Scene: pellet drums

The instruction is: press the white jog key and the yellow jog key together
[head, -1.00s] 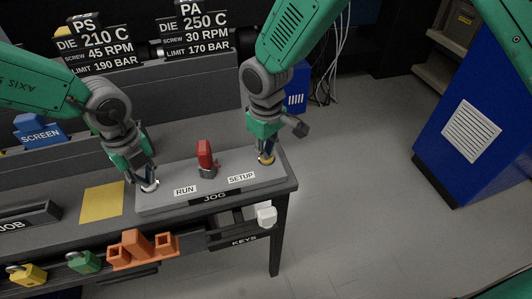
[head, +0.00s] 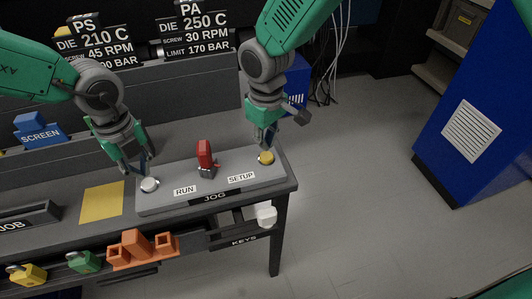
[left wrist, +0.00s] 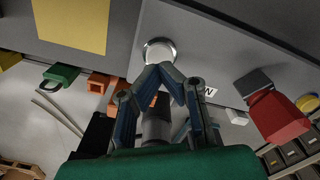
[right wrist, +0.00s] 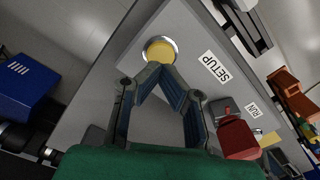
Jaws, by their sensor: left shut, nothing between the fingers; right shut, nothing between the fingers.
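The white jog key (head: 149,185) is a round button at the left end of the grey jog panel (head: 222,190). The yellow jog key (head: 266,158) is a round button at its right end. My left gripper (head: 144,170) is shut and empty, its tips just above and behind the white key; the key also shows past the tips in the left wrist view (left wrist: 159,51). My right gripper (head: 267,147) is shut and empty, its tips just above the yellow key, which shows past them in the right wrist view (right wrist: 160,49). Both keys look clear of the fingertips.
A red selector switch (head: 205,158) stands on the panel between the keys, with RUN and SETUP labels in front. A yellow sheet (head: 102,200) lies left of the panel.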

